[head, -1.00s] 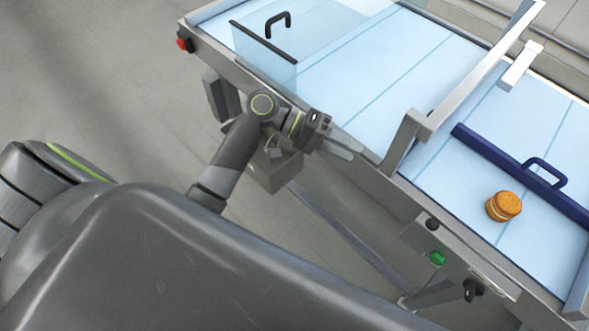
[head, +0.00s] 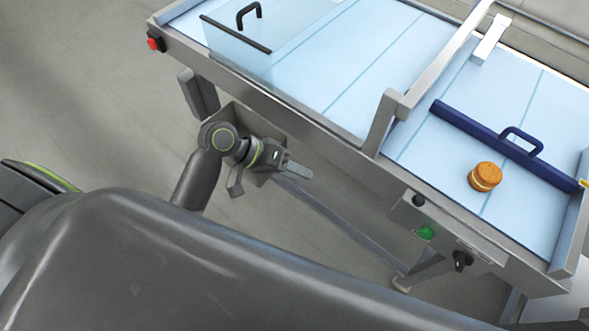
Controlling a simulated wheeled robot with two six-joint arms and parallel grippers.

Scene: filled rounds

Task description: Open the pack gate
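A dark blue gate bar (head: 482,139) with a loop handle (head: 522,141) lies across the pale blue conveyor surface at the right. A clear panel (head: 237,48) with a black top edge and a black handle (head: 249,14) stands across it at the upper left. I cannot tell from the frame which is the pack gate. My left gripper (head: 299,171) is beside the near side of the conveyor, apart from both handles, with nothing visible in it. Its fingers overlap in this view, so its opening is unclear. My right gripper is out of view.
An orange-brown filled round (head: 485,177) lies just in front of the blue bar. A grey metal arch (head: 441,62) spans the conveyor. The near side carries a red button (head: 155,42), a green button (head: 427,233) and a black knob (head: 462,260). The floor at left is clear.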

